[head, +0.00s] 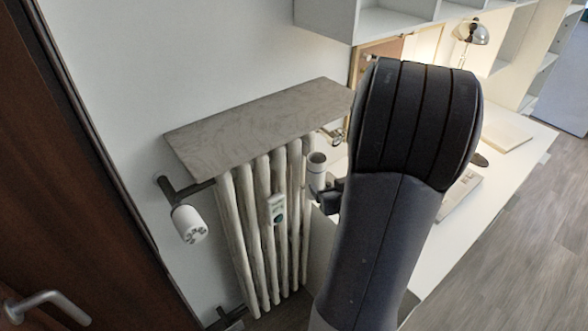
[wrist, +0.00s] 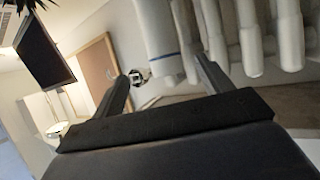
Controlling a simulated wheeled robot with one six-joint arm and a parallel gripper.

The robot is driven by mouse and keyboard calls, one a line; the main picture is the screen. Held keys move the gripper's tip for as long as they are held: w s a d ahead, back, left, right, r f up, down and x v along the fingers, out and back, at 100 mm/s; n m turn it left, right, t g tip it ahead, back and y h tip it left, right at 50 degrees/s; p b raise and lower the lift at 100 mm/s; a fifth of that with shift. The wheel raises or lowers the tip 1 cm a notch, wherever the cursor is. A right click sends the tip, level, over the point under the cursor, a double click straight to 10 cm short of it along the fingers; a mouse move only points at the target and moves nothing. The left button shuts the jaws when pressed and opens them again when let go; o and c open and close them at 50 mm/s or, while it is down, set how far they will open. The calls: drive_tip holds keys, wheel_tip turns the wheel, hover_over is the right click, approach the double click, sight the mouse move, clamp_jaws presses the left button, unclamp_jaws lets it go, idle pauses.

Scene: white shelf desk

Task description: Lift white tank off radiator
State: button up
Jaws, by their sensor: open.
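The white tank (head: 317,172) is a pale upright cylinder at the right end of the radiator (head: 262,220). In the wrist view the tank (wrist: 156,32) shows a blue band and lies beside the radiator's ribs. My gripper (head: 328,195) is beside the tank in the head view, mostly hidden behind my arm. In the wrist view my gripper (wrist: 168,68) is open, with one finger on each side of the tank's near end. I cannot tell whether either finger touches it.
A grey shelf board (head: 262,125) covers the radiator's top. A white valve knob (head: 189,224) is at its left, and a small white device (head: 277,209) hangs on its front. The white desk (head: 510,165) is to the right, with a lamp (head: 473,32). A wooden door (head: 70,200) is at left.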

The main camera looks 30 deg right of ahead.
sight(319, 173)
drive_tip(key=x, duration=1.1)
drive_tip(key=shift+w+p, duration=0.2)
drive_tip(key=shift+p, duration=0.2)
drive_tip(key=c, duration=1.2)
drive_tip(key=shift+r, duration=0.15)
drive_tip(key=shift+c, duration=0.2)
